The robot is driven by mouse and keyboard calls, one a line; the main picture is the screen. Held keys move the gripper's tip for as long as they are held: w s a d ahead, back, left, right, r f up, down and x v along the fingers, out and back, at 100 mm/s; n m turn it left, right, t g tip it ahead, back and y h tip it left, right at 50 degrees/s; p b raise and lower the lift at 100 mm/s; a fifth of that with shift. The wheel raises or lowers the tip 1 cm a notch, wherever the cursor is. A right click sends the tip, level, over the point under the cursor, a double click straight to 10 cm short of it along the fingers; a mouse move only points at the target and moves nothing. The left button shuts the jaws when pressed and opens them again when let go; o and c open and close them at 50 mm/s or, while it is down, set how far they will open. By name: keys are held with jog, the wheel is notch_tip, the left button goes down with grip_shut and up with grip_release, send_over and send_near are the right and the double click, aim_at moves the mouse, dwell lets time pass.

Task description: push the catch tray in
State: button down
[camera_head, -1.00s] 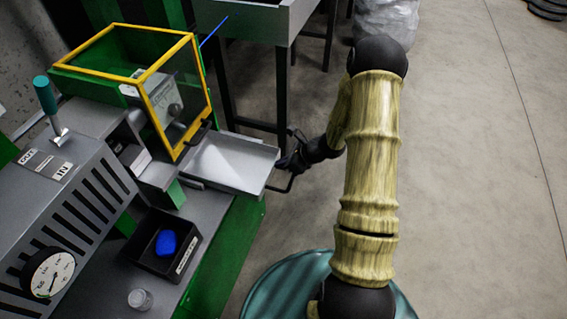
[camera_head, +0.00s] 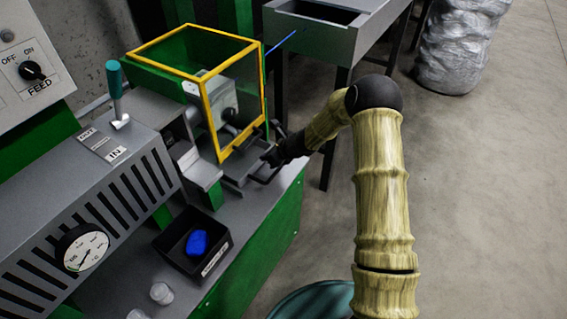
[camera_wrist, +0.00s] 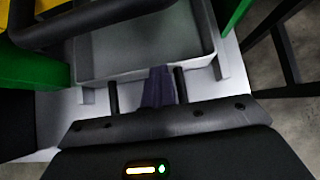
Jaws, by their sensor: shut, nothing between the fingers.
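The grey catch tray (camera_head: 236,167) sits low under the yellow-framed guard, with only a short front part sticking out in the head view. In the wrist view the tray (camera_wrist: 145,68) shows its pale front wall and grey floor. My gripper (camera_head: 268,157) is at the tray's outer end. In the wrist view my gripper (camera_wrist: 158,72) is shut and empty, its dark fingertips at the front wall between two black handle posts. They look to be touching or very close; I cannot tell which. The tray's inner end is hidden under the guard.
The clear guard (camera_head: 237,95) stands above the tray, its black handle (camera_wrist: 95,22) crossing near my fingers. A black bin (camera_head: 190,262) with a blue piece (camera_head: 197,242) is on the bench. A grey trough (camera_head: 315,30) stands behind. Open floor lies right.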

jog(key=shift+w+a, duration=0.55)
jog(key=shift+f, duration=0.1)
jog(key=shift+s+d+f+b, duration=0.1)
jog(key=shift+s+d+b, duration=0.1)
jog(key=shift+b, duration=0.1)
jog(key=d, duration=0.1)
jog(key=s+d+b, duration=0.1)
jog(key=s+d, duration=0.1)
jog(key=shift+d+r, duration=0.3)
jog(key=shift+d, duration=0.05)
jog(key=p+v, duration=0.1)
jog(key=v, duration=0.8)
jog(key=shift+r, duration=0.2)
jog(key=shift+s, duration=0.1)
